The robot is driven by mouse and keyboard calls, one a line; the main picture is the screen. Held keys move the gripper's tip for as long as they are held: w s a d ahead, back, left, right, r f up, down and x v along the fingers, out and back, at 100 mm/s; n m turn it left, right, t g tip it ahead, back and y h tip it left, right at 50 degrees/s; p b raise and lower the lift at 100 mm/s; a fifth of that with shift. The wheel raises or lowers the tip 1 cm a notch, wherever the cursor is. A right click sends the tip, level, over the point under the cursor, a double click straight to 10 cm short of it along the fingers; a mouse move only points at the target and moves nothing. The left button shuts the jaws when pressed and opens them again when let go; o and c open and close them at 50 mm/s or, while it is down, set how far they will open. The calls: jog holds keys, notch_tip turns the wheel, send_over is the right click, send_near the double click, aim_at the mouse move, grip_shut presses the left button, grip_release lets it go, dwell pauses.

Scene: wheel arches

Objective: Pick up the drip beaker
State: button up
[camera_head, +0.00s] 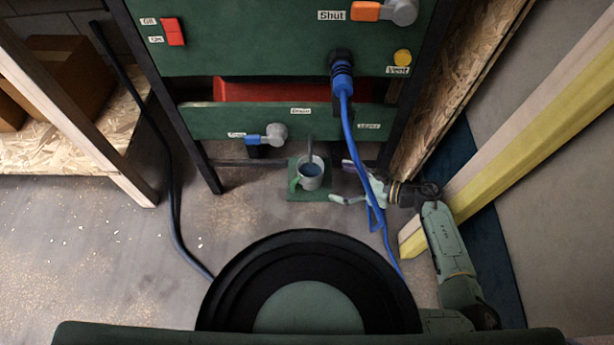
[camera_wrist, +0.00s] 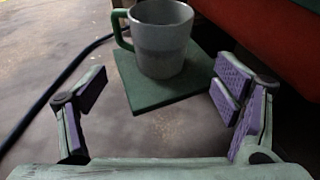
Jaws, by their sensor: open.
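The drip beaker (camera_head: 312,180) is a grey mug with a green handle on its left and a bluish inside. It stands upright on a square green pad (camera_head: 296,194) on the floor, under a short dark pipe (camera_head: 310,148). My gripper (camera_head: 345,183) is just right of the beaker, low down. In the wrist view its purple-padded fingers (camera_wrist: 158,98) are wide apart, empty, with the beaker ahead between them, apart from both.
A green panel frame (camera_head: 240,45) with valves and labels rises behind the beaker. A blue hose (camera_head: 352,140) hangs down close by my gripper. A black cable (camera_head: 172,190) runs along the floor at left. A yellow-edged beam (camera_head: 500,165) leans at right. Floor left of the pad is clear.

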aim_at(321, 177)
jog(key=p+x, duration=0.1)
jog(key=x, duration=0.8)
jog(key=shift+w, duration=0.1)
jog(key=shift+d, duration=0.1)
jog(key=c, duration=1.4)
